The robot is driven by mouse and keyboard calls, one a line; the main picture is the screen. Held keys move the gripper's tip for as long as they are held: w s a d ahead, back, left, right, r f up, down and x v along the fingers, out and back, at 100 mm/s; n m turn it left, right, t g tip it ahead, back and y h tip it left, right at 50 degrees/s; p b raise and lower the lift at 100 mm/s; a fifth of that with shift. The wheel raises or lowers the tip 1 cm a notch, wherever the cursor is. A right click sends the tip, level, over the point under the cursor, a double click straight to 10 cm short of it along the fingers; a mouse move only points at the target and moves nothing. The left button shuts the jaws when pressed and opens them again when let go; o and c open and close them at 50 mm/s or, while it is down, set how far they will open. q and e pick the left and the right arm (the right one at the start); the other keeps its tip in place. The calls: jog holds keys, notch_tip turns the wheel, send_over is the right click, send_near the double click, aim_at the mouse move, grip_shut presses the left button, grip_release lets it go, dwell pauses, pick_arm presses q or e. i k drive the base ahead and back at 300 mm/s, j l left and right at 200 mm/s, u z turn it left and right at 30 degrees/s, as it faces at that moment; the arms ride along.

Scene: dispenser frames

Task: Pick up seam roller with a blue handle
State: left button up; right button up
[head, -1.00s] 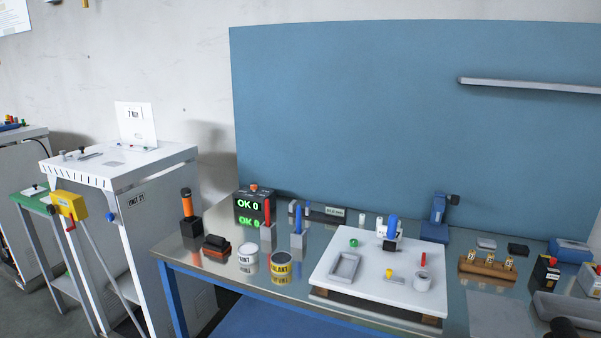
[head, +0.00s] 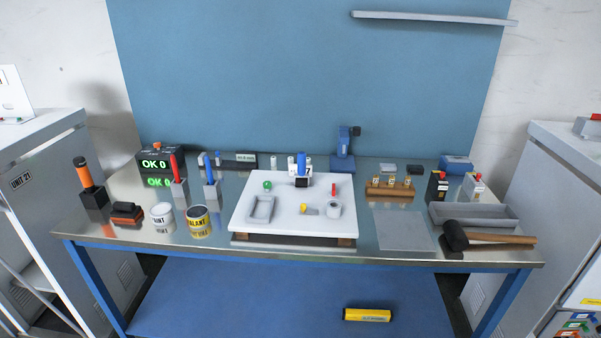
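I cannot make out for certain which item is the seam roller. A tool with a thick upright blue handle (head: 304,166) stands in a black block near the back of the white board (head: 286,222). A thinner blue-handled tool (head: 209,172) stands upright in a grey block left of the board, beside a similar red-handled one (head: 173,168). The working ends of these tools are hidden or too small to tell. Neither of my grippers is in view.
The metal-topped table (head: 375,256) also holds an orange-handled tool (head: 83,174), paint and sealant cans (head: 199,222), a grey tray (head: 480,216) and a mallet (head: 500,238). White cabinets flank the table. A yellow item (head: 367,315) lies on the blue lower shelf.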

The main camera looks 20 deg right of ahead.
aim_at(302, 156)
jog(key=i+j, duration=0.3)
jog(key=i+j+z, duration=0.5)
jog(key=j, duration=0.25)
jog(key=i+j+z, duration=0.25)
jog(key=j, duration=0.2)
jog(key=k+l, duration=0.05)
